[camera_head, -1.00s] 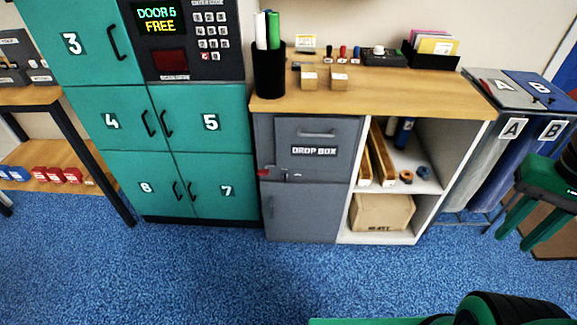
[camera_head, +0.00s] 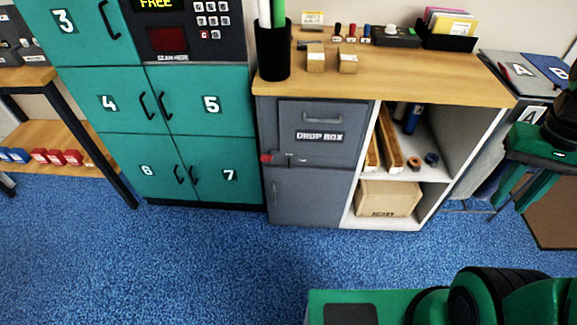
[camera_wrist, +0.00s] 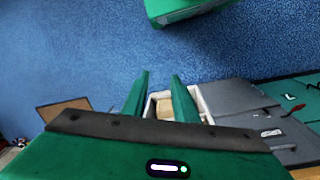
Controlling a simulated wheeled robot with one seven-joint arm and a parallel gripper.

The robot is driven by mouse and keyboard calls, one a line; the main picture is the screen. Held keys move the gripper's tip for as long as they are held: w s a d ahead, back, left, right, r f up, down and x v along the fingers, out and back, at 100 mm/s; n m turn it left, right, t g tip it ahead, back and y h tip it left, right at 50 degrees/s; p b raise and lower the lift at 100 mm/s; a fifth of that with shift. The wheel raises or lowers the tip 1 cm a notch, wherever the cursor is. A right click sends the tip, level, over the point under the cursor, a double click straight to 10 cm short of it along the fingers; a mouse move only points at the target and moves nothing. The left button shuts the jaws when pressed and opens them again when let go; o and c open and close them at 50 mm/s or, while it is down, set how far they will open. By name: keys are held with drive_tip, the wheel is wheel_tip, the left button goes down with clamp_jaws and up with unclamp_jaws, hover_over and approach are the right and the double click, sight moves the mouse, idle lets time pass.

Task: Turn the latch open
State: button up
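The latch (camera_head: 288,158) is a small bar with a red end (camera_head: 266,157), at the lower left edge of the grey drop box door (camera_head: 315,155) in the head view. It lies about level, and the door looks shut. My gripper (camera_head: 508,206) is at the right of the head view, well apart from the latch. In the wrist view, the two green fingers of my gripper (camera_wrist: 161,76) stand apart with nothing between them.
Teal lockers (camera_head: 210,105) stand left of the cabinet. A pen cup (camera_head: 272,52) and small boxes (camera_head: 316,60) sit on the wooden top (camera_head: 400,85). Open shelves (camera_head: 440,170) with a carton (camera_head: 388,197) adjoin on the right. The blue floor (camera_head: 200,265) in front is clear.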

drive_tip(key=w+a+f+n+t+h, duration=0.1)
drive_tip(key=w+a+f+n+h, duration=0.25)
drive_tip(key=w, duration=0.55)
drive_tip(key=w+f+n+h, duration=0.2)
drive_tip(key=w+f+n, duration=0.35)
drive_tip(key=w, duration=0.35)
drive_tip(key=w+a+f+n+t+h, duration=0.1)
drive_tip(key=w+a+f+n+h, duration=0.15)
drive_tip(key=w+f, duration=0.45)
drive_tip(key=n+t+y, duration=0.8)
drive_tip(key=n+t, duration=0.9)
drive_tip(key=n, duration=1.2)
approach(289, 163)
drive_tip(key=w, duration=0.9)
drive_tip(key=shift+d+r, duration=0.1)
drive_tip(key=shift+r, duration=0.2)
